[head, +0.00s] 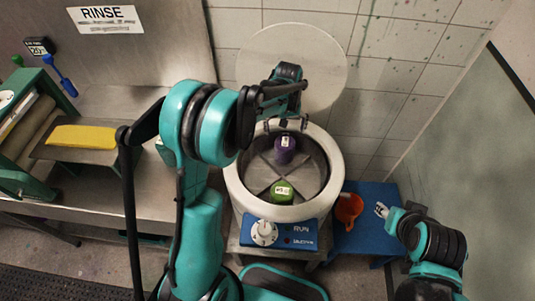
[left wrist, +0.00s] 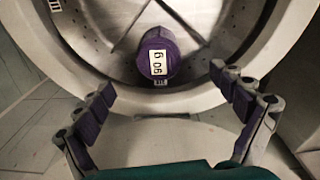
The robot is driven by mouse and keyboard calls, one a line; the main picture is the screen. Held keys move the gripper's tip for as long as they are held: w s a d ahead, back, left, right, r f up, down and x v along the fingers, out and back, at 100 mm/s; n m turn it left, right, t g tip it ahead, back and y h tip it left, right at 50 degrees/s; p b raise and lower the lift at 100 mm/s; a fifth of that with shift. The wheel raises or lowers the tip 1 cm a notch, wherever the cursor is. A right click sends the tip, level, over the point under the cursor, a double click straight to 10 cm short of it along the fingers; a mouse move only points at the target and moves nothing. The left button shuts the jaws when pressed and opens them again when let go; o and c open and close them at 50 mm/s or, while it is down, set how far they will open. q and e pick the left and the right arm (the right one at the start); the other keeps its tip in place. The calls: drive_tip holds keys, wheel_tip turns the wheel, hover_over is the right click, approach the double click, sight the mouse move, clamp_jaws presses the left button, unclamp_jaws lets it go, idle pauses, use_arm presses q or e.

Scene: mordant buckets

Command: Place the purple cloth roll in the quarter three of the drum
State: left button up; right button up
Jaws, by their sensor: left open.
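The purple cloth roll (head: 285,148) stands in the rear part of the round drum (head: 238,185), with a pale label on its top. It also shows in the left wrist view (left wrist: 158,60), labelled "90 g". Thin dividers cross the drum floor; I cannot read quarter numbers. A green roll (head: 282,192) stands in the front part. My left gripper (head: 285,123) is open and empty above the drum's rear rim. In the left wrist view its fingers (left wrist: 160,85) are spread either side of the roll's near end, apart from it. My right gripper (head: 381,210) is right of the drum; its opening is unclear.
The drum's round lid (head: 315,65) stands raised behind it. A control panel with a dial (head: 264,232) is at the drum's front. An orange funnel-like item (head: 349,208) sits on a blue stand (head: 368,240) at right. A steel counter with a yellow cloth (head: 82,136) is at left.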

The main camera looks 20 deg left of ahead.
use_arm(q)
drive_tip(key=s+r+m+t, duration=0.2)
drive_tip(key=s+r+t, duration=0.1)
drive_tip(key=s+r, duration=0.95)
drive_tip(key=s+f+m+t, duration=0.1)
drive_tip(key=s+m+t, duration=0.1)
drive_tip(key=s, duration=0.9)
drive_tip(key=shift+s+f+m+t, duration=0.15)
drive_tip(key=shift+s+m+t, duration=0.25)
drive_tip(key=shift+t, duration=0.4)
use_arm(e)
drive_tip(key=shift+s, duration=0.1)
use_arm(q)
drive_tip(key=shift+a, duration=0.1)
